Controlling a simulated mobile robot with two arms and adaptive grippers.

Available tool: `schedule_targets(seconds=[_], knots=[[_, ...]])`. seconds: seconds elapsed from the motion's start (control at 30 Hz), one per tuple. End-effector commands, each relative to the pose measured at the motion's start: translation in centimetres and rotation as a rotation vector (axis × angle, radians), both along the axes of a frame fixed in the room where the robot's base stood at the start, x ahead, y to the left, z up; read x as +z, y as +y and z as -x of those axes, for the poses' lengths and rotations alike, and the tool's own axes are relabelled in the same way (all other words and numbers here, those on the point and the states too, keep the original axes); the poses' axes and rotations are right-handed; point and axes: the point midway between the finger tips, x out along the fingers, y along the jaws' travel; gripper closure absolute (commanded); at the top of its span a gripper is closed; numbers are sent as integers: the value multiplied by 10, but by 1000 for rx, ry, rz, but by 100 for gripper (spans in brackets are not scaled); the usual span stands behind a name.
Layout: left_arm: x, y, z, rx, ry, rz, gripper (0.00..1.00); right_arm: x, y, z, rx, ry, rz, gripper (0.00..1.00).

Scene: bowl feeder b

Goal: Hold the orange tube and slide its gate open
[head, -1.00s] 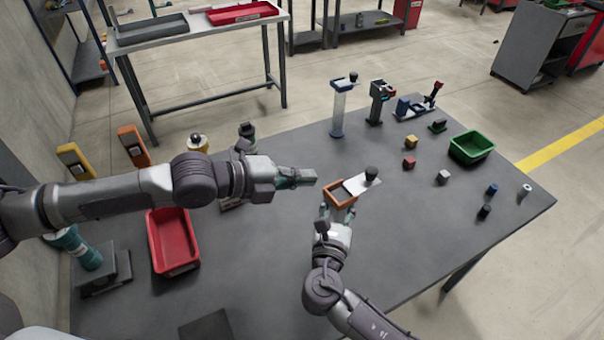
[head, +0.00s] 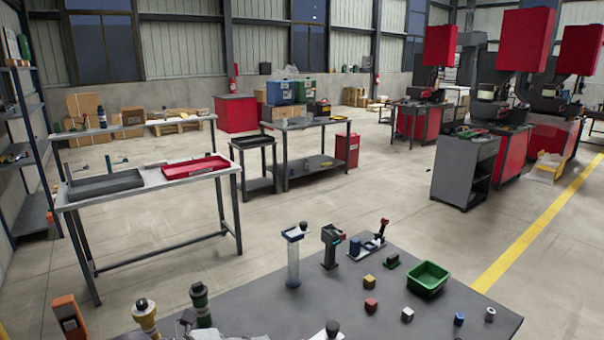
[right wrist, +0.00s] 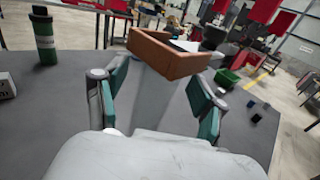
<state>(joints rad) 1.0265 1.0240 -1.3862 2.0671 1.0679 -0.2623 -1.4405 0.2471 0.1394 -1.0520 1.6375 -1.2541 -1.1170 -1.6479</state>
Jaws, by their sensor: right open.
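The tube's orange square collar (right wrist: 160,52) is near the top middle of the right wrist view, above a pale, see-through body (right wrist: 152,90). The white gate plate (right wrist: 187,46) sticks out from the collar's far right side, with a dark knob beyond it. My right gripper (right wrist: 160,98) is open, its teal-padded fingers on either side of the tube body. Whether either pad touches it is unclear. I cannot make out my left gripper in either view.
On the table (head: 340,292) stand a clear tube with a blue base (head: 292,262), a dark stand (head: 330,246), a green bin (head: 428,279) and several small blocks. A dark green bottle (right wrist: 44,38) stands left in the right wrist view.

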Motion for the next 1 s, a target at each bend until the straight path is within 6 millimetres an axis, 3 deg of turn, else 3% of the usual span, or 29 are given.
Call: schedule_targets(seconds=[0.4, 1.0], knots=[[0, 0, 0, 0, 0, 0, 100, -1, 5, 85, 0, 4, 0, 30], [11, 0, 0, 0, 0, 0, 100, 0, 9, 143, 0, 4, 1, 30]])
